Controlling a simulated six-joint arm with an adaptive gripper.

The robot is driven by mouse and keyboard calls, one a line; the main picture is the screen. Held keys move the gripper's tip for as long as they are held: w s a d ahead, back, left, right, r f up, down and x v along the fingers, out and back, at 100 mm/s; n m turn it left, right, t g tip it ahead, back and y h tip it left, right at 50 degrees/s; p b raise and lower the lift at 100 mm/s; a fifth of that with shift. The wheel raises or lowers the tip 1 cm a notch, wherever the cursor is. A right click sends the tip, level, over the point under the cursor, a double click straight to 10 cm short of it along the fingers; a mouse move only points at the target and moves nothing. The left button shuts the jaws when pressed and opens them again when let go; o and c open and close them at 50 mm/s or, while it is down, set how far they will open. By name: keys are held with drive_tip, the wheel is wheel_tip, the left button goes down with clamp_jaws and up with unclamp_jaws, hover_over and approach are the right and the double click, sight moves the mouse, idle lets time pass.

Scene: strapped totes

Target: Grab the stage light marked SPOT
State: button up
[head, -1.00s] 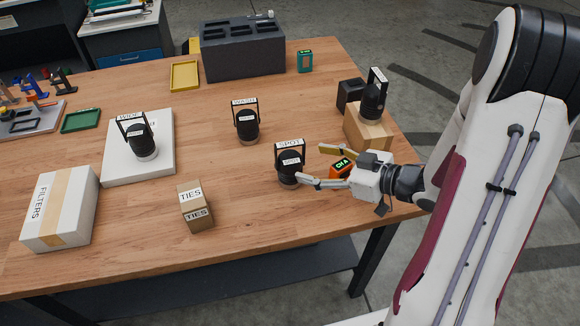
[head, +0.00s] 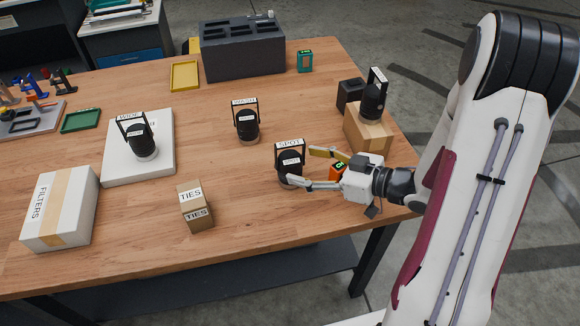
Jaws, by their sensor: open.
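The stage light marked SPOT (head: 289,167) is a black can with a strap-like handle and white labels, standing upright on the wooden table (head: 240,200). My gripper (head: 300,168) comes from the right with its two fingers spread. The near fingertip overlaps the lower right of the light in the picture; the far fingertip is just right of its upper part. I cannot tell whether either finger touches it. The similar light marked WASH (head: 246,122) stands behind it to the left.
Another light marked WIDE (head: 140,138) stands on a white box at left. A fourth light (head: 373,98) sits on a cardboard box (head: 367,131) behind my gripper. An orange device (head: 337,172) is partly hidden by the gripper. A TIES box (head: 195,206) stands front left.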

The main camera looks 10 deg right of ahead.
sight(297, 159)
drive_tip(key=shift+w+a+f, duration=0.1)
drive_tip(key=shift+w+a, duration=0.1)
drive_tip(key=shift+w, duration=0.1)
drive_tip(key=shift+w+d+x, duration=0.1)
drive_tip(key=shift+x, duration=1.2)
drive_tip(key=shift+w+d+x, duration=0.1)
drive_tip(key=shift+d+x, duration=0.05)
drive_tip(key=shift+x, duration=1.1)
clamp_jaws()
drive_tip(key=shift+r, duration=0.2)
drive_tip(key=shift+r, duration=4.85)
